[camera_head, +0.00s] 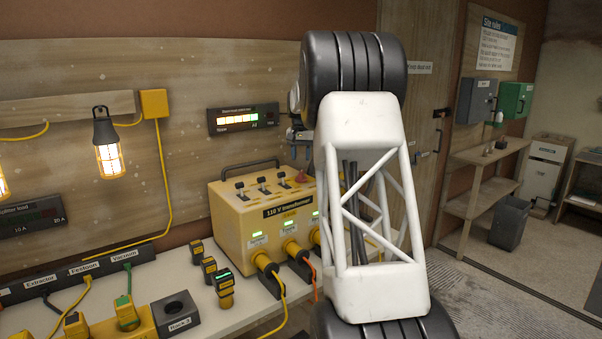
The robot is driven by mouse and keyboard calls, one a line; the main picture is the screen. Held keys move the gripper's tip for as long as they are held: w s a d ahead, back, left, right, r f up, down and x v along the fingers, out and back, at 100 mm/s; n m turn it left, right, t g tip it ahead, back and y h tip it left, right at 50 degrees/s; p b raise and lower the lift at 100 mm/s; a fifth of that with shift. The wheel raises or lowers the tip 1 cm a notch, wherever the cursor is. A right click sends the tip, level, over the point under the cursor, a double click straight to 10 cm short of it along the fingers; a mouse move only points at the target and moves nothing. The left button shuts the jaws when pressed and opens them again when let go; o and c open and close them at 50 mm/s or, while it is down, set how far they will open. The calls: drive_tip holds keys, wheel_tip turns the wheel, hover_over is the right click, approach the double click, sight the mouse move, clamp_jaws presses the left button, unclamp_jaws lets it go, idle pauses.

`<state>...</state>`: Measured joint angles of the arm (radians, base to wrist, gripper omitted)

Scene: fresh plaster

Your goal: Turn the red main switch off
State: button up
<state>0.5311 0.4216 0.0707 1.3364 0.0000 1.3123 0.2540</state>
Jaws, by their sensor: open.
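The yellow 110 V transformer (237,232) stands on the pale bench against the wooden wall. The red main switch (302,177) shows as a small red knob at the right end of its top, partly hidden by my white arm. Three black toggle levers (262,185) stand in a row to its left. My gripper (300,147) shows only in part at the left edge of my arm, above the red switch. It is open, and I see nothing held in it. My arm hides the right side of the transformer.
Plugs with yellow and orange cables leave the transformer's front. Small yellow-black battery-like units (210,268) and a black rack block (176,312) stand on the bench in front. A lit lamp (107,145) hangs at left. A display (243,118) is on the wall above.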

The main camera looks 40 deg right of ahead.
sight(301, 172)
drive_tip(key=shift+f, duration=3.35)
drive_tip(key=shift+c, duration=0.3)
clamp_jaws()
